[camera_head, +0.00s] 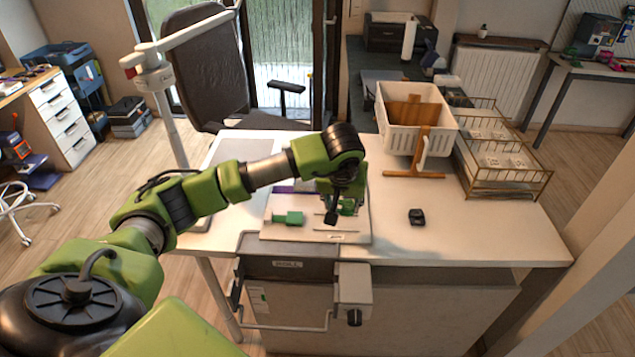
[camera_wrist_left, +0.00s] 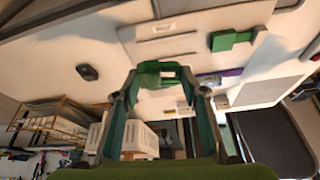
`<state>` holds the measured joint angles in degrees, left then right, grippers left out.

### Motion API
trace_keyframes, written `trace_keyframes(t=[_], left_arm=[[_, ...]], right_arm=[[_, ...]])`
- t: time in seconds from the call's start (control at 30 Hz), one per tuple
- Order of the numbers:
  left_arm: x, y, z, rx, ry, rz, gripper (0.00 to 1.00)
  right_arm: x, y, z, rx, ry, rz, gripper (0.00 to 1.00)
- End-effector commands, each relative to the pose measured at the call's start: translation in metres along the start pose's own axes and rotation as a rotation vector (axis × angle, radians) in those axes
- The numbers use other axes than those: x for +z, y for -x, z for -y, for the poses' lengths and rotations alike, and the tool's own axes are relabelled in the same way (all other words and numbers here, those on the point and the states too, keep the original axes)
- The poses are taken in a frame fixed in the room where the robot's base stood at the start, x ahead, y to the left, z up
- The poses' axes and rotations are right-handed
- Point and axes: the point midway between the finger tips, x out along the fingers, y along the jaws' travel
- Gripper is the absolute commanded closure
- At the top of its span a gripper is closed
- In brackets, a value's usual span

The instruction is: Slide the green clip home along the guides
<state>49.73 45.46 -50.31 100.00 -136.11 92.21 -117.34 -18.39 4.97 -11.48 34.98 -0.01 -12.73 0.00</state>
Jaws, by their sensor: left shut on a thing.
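My left gripper (camera_head: 333,214) points down over the white board (camera_head: 275,234) on the table. In the left wrist view its fingers (camera_wrist_left: 160,80) are closed on a green clip (camera_wrist_left: 158,68), a block with an open middle. The clip also shows beside the gripper in the head view (camera_head: 347,207), partly hidden by the fingers. A second green block (camera_head: 290,218) sits on the board to the left, apart from the held clip; it also shows in the wrist view (camera_wrist_left: 234,39). Thin guides (camera_head: 336,230) run across the board. I cannot tell whether the clip touches them. My right gripper is not in view.
A small black object (camera_head: 416,216) lies on the table right of the board. A white basket (camera_head: 411,118) on a wooden stand and a wire rack (camera_head: 505,165) are behind and right. The table's front right (camera_head: 480,235) is clear.

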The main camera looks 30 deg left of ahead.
Motion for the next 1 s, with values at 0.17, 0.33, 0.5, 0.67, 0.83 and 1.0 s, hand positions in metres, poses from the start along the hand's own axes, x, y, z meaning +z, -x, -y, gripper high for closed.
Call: trace_keyframes(t=[0.17,0.33,0.5,0.67,0.83,1.0], left_arm=[[-0.024,-0.032,0.046,-0.045,0.103,0.005,0.69],[-0.028,-0.047,0.062,-0.055,0.133,0.001,0.69],[-0.026,-0.053,0.063,-0.054,0.134,0.000,0.69],[-0.023,-0.061,0.062,-0.054,0.134,0.000,0.69],[-0.017,-0.074,0.063,-0.056,0.133,0.001,0.69],[-0.012,-0.086,0.062,-0.054,0.133,0.002,0.69]], right_arm=[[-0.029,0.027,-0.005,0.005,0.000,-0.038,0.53],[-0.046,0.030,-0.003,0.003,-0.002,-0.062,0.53],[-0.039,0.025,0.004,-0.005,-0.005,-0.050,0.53],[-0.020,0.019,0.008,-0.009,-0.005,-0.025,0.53],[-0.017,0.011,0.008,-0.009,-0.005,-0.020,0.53],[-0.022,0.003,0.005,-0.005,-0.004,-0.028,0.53]])
